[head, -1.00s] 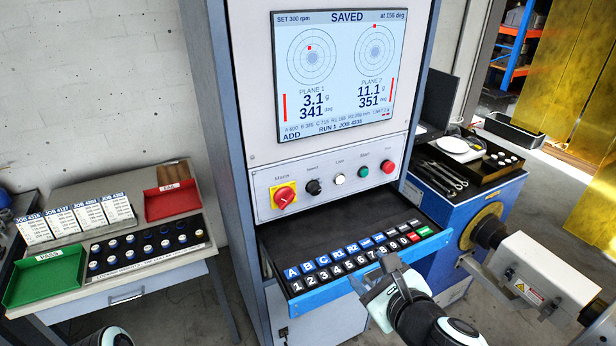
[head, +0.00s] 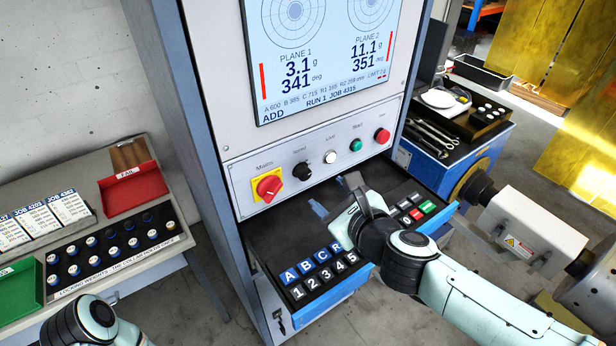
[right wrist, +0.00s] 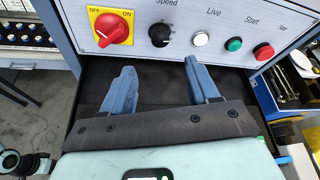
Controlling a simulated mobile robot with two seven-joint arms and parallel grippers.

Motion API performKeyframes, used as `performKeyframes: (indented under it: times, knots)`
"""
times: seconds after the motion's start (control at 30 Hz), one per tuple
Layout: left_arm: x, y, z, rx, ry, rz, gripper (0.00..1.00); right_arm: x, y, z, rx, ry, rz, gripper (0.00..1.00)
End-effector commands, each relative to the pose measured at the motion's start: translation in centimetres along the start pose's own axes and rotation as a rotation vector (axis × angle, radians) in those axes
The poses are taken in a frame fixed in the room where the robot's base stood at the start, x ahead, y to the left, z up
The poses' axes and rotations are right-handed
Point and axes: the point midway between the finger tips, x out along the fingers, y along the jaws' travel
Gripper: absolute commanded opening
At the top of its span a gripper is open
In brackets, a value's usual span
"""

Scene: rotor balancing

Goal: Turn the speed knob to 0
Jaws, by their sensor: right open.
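The black speed knob (head: 302,171) sits on the grey control panel, between the red main switch and the white Live button. In the right wrist view the knob (right wrist: 160,34) shows beyond the fingertips, slightly left of midway between them. A pale pointer mark shows on it, but the exact setting is too small to read. My right gripper (head: 334,194) is open and empty above the keyboard drawer, below the panel and apart from the knob. Its two blue fingers (right wrist: 164,72) are spread wide and point toward the panel. Only part of my left arm shows at the lower left.
The red main switch (head: 269,187) is left of the knob; the Live (head: 330,157), green Start (head: 355,145) and red Stop (head: 382,136) buttons are right. The open keyboard drawer (head: 335,289) juts out beneath. The screen (head: 325,60) is above.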

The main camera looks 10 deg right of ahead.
Motion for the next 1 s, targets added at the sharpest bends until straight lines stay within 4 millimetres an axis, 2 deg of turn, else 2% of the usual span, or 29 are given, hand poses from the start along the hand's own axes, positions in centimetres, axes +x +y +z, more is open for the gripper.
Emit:
performKeyframes:
  times: [0.1, 0.2, 0.5, 0.7, 0.97, 1.0]
  knots:
    - [2.1, -1.4, 1.9, -0.008, -0.022, -0.008, 0.43, 2.4, 0.4, -0.7, 0.002, 0.007, 0.006, 0.60]
    - [3.3, -2.1, 2.7, -0.012, -0.034, -0.012, 0.43, 4.4, 0.4, -0.7, 0.002, 0.006, 0.006, 0.60]
    - [4.7, -2.9, 3.5, -0.016, -0.044, -0.016, 0.43, 9.4, 0.1, -0.2, 0.001, 0.002, 0.002, 0.60]
    - [4.9, -3.0, 3.6, -0.016, -0.045, -0.016, 0.43, 10.7, 0.0, 0.0, 0.000, 0.000, 0.000, 0.60]
    - [4.9, -3.0, 3.6, -0.016, -0.045, -0.016, 0.43, 10.8, 0.0, 0.1, 0.000, 0.000, 0.000, 0.60]
    - [4.9, -3.0, 3.6, -0.016, -0.045, -0.016, 0.43, 10.8, 0.0, 0.1, 0.000, 0.000, 0.000, 0.54]
